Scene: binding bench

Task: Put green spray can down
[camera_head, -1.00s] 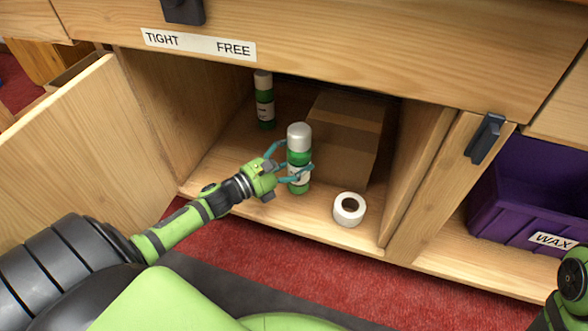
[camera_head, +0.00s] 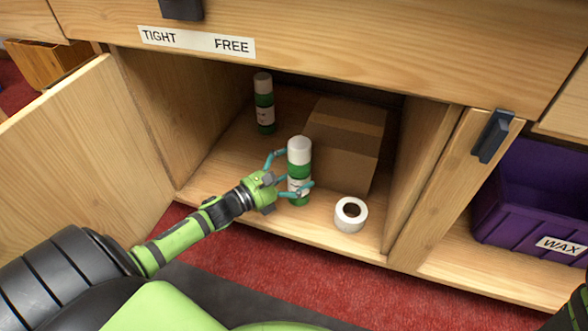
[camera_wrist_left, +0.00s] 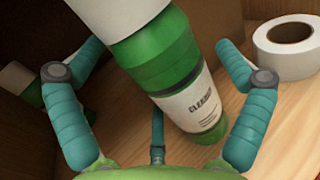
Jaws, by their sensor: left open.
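The green spray can (camera_head: 299,165) with a white cap and a white label stands upright on the cabinet floor near its front edge. In the left wrist view the can (camera_wrist_left: 165,60) stands between the spread teal fingers, and its label partly reads "CLEANER". My left gripper (camera_head: 293,174) is open around the can, with a gap showing on both sides in the left wrist view (camera_wrist_left: 158,105). A second green can (camera_head: 264,104) with a white cap stands farther back at the left. My right gripper is not in view.
A cardboard box (camera_head: 342,142) stands behind and right of the can. A white tape roll (camera_head: 351,215) lies on the cabinet floor (camera_head: 234,163) at the front right. The open door (camera_head: 90,150) is at left. A purple WAX bin (camera_head: 530,205) is in the right compartment.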

